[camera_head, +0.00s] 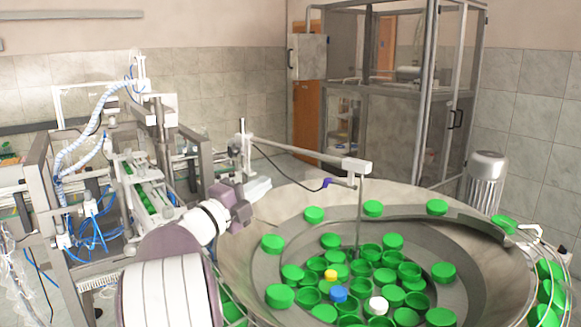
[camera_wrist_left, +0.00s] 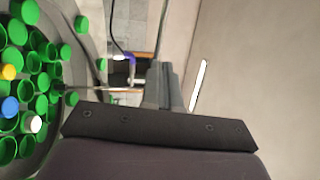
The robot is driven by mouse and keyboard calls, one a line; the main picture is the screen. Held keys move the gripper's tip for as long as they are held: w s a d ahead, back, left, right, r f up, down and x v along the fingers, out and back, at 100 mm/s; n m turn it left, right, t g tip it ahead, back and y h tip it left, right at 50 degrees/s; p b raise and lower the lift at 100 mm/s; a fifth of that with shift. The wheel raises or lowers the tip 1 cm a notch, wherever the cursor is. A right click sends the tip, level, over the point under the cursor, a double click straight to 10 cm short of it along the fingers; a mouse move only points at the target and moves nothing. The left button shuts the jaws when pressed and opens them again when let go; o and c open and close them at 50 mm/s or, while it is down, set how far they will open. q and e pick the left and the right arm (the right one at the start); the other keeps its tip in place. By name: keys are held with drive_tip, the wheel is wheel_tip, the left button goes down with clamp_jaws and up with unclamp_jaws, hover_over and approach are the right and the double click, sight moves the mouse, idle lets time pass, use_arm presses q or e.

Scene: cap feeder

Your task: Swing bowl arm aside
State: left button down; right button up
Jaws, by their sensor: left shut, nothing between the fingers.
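The bowl arm (camera_head: 305,153) is a thin bar running from an upright post to a pale end block above the bowl. A rod hangs from the block down among the caps, and a blue-tipped sensor (camera_head: 327,183) sits beside it. My left gripper (camera_head: 238,207) is left of the bowl, below and apart from the bar; its fingers are hard to make out there. In the left wrist view the gripper (camera_wrist_left: 166,72) is shut and empty, its fingers overlapping the line of the bowl arm (camera_wrist_left: 161,30). Contact is not visible. My right gripper is out of view.
The steel bowl (camera_head: 255,235) holds many green caps, with a yellow (camera_head: 331,274), a blue (camera_head: 338,294) and a white cap (camera_head: 378,305). A conveyor machine (camera_head: 140,190) with blue hoses stands left. A glass cabinet (camera_head: 380,110) stands behind; a motor (camera_head: 486,180) is right.

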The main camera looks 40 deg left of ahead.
use_arm(q)
drive_tip(key=p, duration=0.7)
approach(307, 154)
drive_tip(key=w, duration=0.2)
drive_tip(key=w+r, duration=0.1)
drive_tip(key=w, duration=0.2)
drive_tip(key=shift+w+d+r, duration=0.15)
drive_tip(key=shift+w, duration=0.7)
